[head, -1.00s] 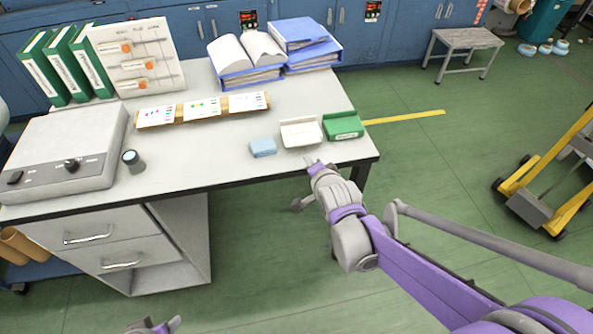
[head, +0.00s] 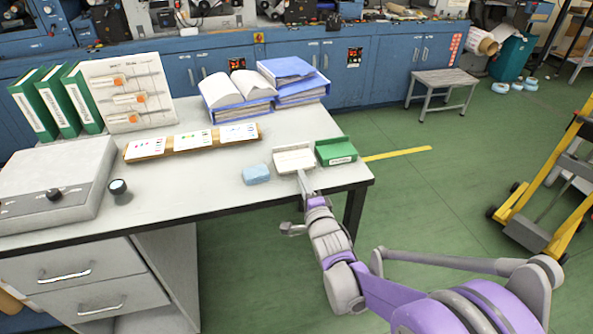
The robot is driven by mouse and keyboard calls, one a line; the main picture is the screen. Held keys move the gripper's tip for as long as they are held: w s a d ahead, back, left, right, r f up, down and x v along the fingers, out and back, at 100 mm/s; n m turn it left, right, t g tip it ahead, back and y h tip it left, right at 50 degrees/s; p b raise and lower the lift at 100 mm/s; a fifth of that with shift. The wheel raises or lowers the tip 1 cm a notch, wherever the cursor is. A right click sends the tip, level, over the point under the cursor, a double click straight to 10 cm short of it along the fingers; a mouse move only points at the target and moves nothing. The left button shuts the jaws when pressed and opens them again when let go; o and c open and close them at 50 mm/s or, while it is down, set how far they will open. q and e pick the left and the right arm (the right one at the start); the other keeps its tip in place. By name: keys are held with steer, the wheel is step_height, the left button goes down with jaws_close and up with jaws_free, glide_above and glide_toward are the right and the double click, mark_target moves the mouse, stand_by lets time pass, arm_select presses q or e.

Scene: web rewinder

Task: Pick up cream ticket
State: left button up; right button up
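A shallow cream tray (head: 283,165) sits near the right front of the grey table, with a pale cream piece (head: 295,159) in it that looks like the ticket. The piece's edges are hard to make out. My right gripper (head: 304,183) is at the tray's front edge, its fingertip overlapping the tray in the picture. I cannot tell whether it touches, or how far apart its fingers are. I see nothing clearly held.
A green box (head: 336,150) stands right beside the cream tray and a light blue block (head: 256,174) lies to its left. A wooden strip with cards (head: 192,143), blue binders (head: 290,79) and a grey device (head: 55,180) are farther off.

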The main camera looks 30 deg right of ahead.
mark_target(298, 164)
steer(key=shift+x, duration=2.15)
steer(key=shift+a, duration=0.1)
jaws_close()
step_height(298, 164, up, 3)
steer(key=shift+f+p, duration=0.1)
steer(key=shift+p, duration=1.15)
steer(key=shift+f, duration=0.15)
steer(key=s+a+r+p, duration=0.1)
steer(key=s+r+p, duration=0.1)
steer(key=s, duration=0.4)
steer(key=s+a+r+p, duration=0.2)
steer(key=s+r+p, duration=0.1)
steer(key=s, duration=0.4)
steer(key=shift+s, duration=0.35)
steer(key=shift+a, duration=0.1)
